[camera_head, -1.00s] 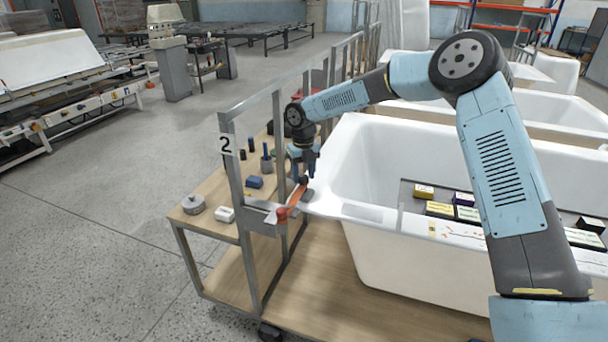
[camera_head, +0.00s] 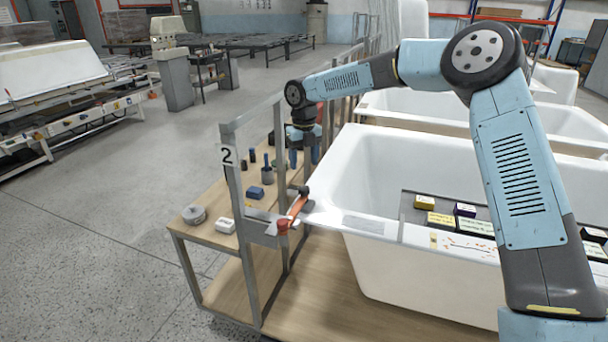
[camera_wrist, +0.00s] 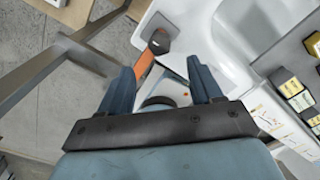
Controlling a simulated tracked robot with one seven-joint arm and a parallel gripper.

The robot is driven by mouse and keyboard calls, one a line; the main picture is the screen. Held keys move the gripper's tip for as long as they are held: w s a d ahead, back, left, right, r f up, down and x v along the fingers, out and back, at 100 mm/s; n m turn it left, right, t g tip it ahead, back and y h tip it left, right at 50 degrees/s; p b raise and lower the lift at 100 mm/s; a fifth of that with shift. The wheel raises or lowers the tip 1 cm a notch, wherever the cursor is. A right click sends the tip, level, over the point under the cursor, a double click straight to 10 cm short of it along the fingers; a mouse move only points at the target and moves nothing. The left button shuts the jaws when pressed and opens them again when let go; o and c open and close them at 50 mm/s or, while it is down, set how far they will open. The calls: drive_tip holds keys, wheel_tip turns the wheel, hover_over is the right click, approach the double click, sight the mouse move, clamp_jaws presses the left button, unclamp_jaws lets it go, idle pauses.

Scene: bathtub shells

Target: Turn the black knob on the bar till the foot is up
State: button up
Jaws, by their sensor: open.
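The orange bar (camera_head: 294,211) lies at the cart post beside the white tub's corner, with a red end at its near side. The black knob (camera_head: 303,190) is at its far end. In the wrist view the black knob (camera_wrist: 160,42) and the orange bar (camera_wrist: 146,64) lie ahead of the fingers, left of centre. My gripper (camera_head: 305,164) is open and empty, above and apart from the knob. In the wrist view my gripper (camera_wrist: 160,78) has its fingers spread, with a dark curved part of unclear nature between them. I cannot make out the foot.
The white tub (camera_head: 400,270) stands right of the bar, with a dark tray (camera_head: 408,208) of small boxes in it. A blue block (camera_head: 255,192) and a white piece (camera_head: 225,226) sit on the wooden shelf.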

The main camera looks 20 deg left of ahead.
drive_tip(key=shift+r, duration=2.15)
